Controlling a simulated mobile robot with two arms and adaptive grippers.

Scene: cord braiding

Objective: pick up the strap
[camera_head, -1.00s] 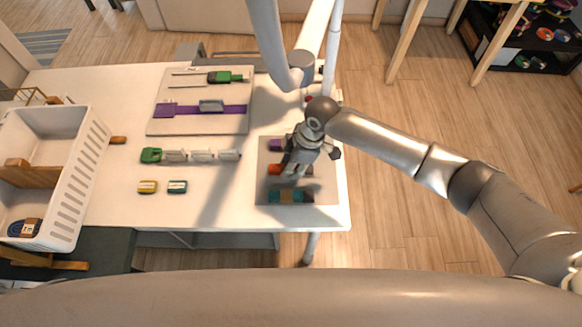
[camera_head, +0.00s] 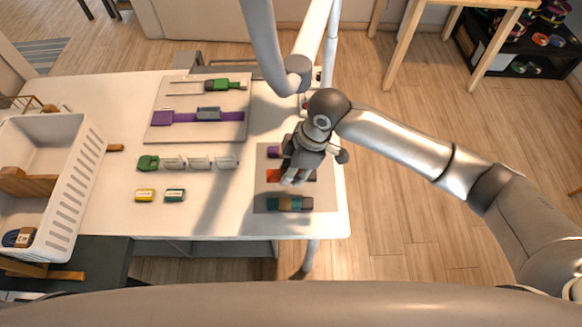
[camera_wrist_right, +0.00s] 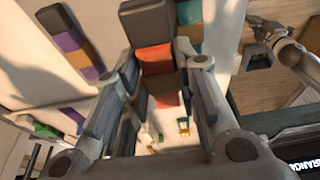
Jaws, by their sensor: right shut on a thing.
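An orange-red strap with dark ends (camera_head: 274,176) is at the middle of the grey mat (camera_head: 262,206). My right gripper (camera_head: 296,174) is over it. In the right wrist view, the orange-red strap (camera_wrist_right: 154,60) runs between the two fingers, and the gripper (camera_wrist_right: 165,105) is shut on it. My fingers hide part of it in the head view, and I cannot tell whether it is clear of the mat. A purple strap (camera_head: 273,152) lies behind it and a teal strap (camera_head: 290,203) in front. My left gripper is not in view.
A board with a green and a purple strap piece (camera_head: 196,140) lies at the back of the white table (camera_head: 105,215). A green clip (camera_head: 148,163), several grey blocks and two small labelled pieces lie left of the mat. A white basket (camera_head: 75,190) stands at far left.

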